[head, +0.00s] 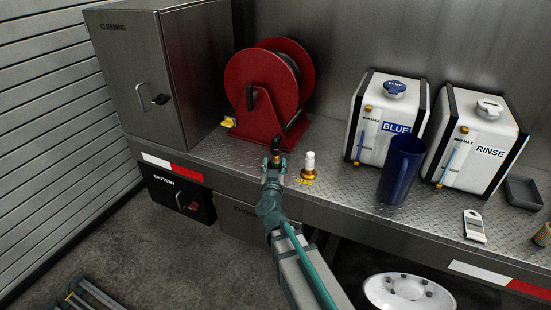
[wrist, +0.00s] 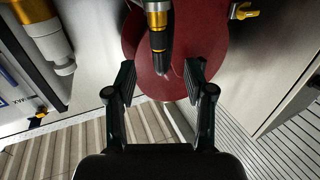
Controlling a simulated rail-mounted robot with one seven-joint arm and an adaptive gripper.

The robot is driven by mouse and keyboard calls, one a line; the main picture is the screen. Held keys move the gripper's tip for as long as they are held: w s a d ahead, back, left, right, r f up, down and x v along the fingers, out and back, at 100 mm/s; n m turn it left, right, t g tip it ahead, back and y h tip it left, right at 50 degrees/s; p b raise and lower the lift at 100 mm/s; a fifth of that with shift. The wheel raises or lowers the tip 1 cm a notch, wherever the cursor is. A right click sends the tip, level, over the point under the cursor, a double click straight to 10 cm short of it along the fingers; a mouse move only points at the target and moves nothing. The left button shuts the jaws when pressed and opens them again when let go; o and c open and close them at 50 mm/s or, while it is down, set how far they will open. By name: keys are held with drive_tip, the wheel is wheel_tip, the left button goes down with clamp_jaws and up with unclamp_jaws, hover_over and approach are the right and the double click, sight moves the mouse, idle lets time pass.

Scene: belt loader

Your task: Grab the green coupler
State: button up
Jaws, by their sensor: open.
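My gripper (head: 274,163) is open in front of the red hose reel, above the deck's front edge. In the wrist view my gripper (wrist: 161,76) has its two fingers spread, with nothing between the pads. The same fitting shows small in the head view (head: 276,147), at the tip of my gripper. I see no clearly green coupler, and cannot tell whether this fitting is it.
The red reel (head: 263,88) stands behind my gripper, beside the steel cleaning cabinet (head: 150,75). A white-topped brass fitting (head: 309,168) stands upright close on the right. Farther right are a blue jug (head: 400,170), the blue tank (head: 380,122) and the rinse tank (head: 478,140).

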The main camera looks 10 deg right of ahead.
sight(276, 152)
drive_tip(key=p+x, duration=0.1)
drive_tip(key=x, duration=0.6)
drive_tip(key=shift+w+d, duration=0.15)
drive_tip(key=shift+w, duration=0.15)
clamp_jaws()
